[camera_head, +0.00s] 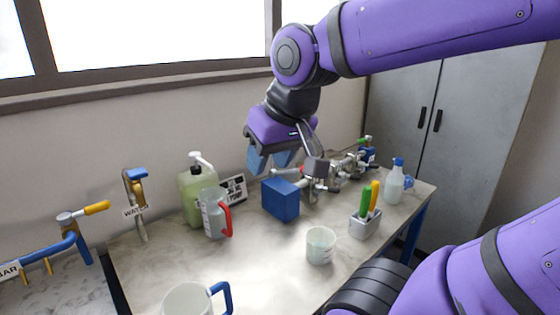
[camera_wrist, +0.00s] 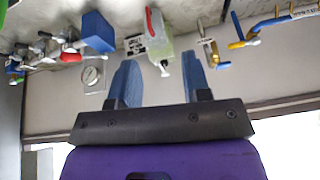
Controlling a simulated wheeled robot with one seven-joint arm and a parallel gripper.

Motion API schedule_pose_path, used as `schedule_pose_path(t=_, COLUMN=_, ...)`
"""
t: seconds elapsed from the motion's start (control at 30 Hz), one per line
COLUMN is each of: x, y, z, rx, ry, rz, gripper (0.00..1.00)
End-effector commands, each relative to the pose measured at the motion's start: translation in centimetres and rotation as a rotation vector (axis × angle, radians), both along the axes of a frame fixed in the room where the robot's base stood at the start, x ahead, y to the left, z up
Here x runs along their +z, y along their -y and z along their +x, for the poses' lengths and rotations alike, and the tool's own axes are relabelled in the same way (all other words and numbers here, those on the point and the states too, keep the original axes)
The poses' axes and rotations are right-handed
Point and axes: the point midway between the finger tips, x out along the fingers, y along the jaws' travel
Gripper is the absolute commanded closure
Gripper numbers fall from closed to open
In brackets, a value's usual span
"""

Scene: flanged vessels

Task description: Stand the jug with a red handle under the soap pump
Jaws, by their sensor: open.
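The jug with a red handle (camera_head: 212,216) is a clear greyish vessel standing upright on the bench, its handle toward the right. It stands close in front of the soap pump (camera_head: 190,198), a green bottle with a white pump head (camera_head: 202,160). The jug top appears below the pump's nozzle; I cannot tell exact alignment or whether they touch. My gripper (camera_head: 270,161) is open and empty, raised to the right of the jug and pump. In the wrist view, the soap pump (camera_wrist: 161,45) and the jug's red handle (camera_wrist: 149,20) show beyond my open fingers (camera_wrist: 160,82).
A blue box (camera_head: 281,200) stands right of the jug, with pipework behind it. A white cup (camera_head: 320,246), a blue-handled jug (camera_head: 188,299), a tool holder (camera_head: 364,224) and a spray bottle (camera_head: 394,187) stand around. The water tap (camera_head: 137,205) is left. Bench between is clear.

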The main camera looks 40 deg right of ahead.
Motion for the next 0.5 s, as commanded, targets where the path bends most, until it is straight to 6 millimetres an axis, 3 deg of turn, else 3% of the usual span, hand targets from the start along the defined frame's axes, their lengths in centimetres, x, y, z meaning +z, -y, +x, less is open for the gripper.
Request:
schedule_pose_path(t=0.1, x=0.6, y=-0.4, z=-2.2, rx=0.050, ry=0.022, rz=-0.036, gripper=0.56)
schedule_pose_path(t=0.2, x=0.7, y=-0.7, z=-3.1, rx=0.077, ry=0.028, rz=-0.055, gripper=0.56)
schedule_pose_path(t=0.5, x=0.7, y=-0.8, z=-3.5, rx=0.088, ry=0.029, rz=-0.063, gripper=0.56)
